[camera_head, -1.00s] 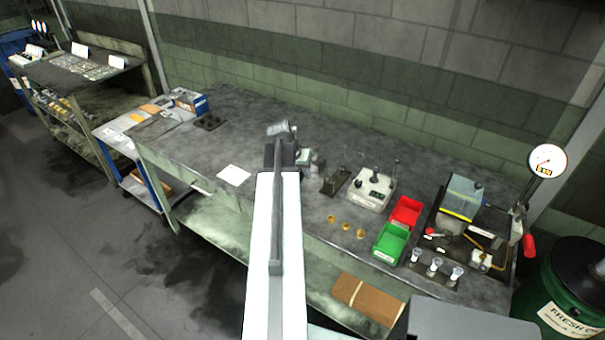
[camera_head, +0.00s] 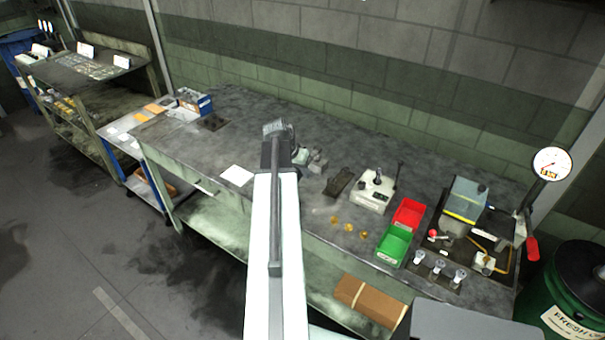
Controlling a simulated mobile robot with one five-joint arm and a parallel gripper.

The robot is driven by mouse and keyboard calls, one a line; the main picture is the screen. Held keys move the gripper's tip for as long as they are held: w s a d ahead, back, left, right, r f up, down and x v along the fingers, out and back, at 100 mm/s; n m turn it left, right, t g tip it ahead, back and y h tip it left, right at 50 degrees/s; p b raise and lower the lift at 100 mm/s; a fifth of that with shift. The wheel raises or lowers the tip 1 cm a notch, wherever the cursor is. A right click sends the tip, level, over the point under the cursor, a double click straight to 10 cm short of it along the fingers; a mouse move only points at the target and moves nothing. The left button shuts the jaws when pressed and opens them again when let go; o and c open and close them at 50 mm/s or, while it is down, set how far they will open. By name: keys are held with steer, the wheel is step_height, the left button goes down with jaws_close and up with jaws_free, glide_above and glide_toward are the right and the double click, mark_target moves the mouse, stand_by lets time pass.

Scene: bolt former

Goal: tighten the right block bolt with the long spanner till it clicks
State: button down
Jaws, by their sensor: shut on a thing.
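My gripper (camera_head: 273,131) is at the far end of my raised white arm, over the middle of the bench. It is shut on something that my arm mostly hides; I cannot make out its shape. I cannot pick out the long spanner anywhere in view. A pale grey block (camera_head: 369,201) with dark fittings on top stands on the bench, to the right of my gripper and apart from it. An upright dark piece (camera_head: 397,176) rises at its right side. The bolts are too small to tell apart.
A dark narrow holder (camera_head: 338,183) lies left of the block. Several small brass pieces (camera_head: 348,227), a green bin (camera_head: 393,245) and a red bin (camera_head: 408,213) are in front and right. A fixture with a dial gauge (camera_head: 552,163) stands far right. A white sheet (camera_head: 237,175) lies left.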

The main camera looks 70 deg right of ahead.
steer(key=shift+w+d+m, duration=0.1)
steer(key=shift+w+m, duration=0.2)
steer(key=shift+w, duration=0.2)
steer(key=shift+w+d+m, duration=0.1)
steer(key=shift+w+m, duration=0.4)
steer(key=shift+w, duration=0.15)
steer(key=shift+w+d, duration=0.1)
steer(key=shift+w, duration=0.05)
steer(key=shift+w+y, duration=0.15)
steer(key=shift+y, duration=0.15)
steer(key=shift+s+a+n, duration=0.2)
steer(key=shift+s+n, duration=0.2)
steer(key=shift+s, duration=0.45)
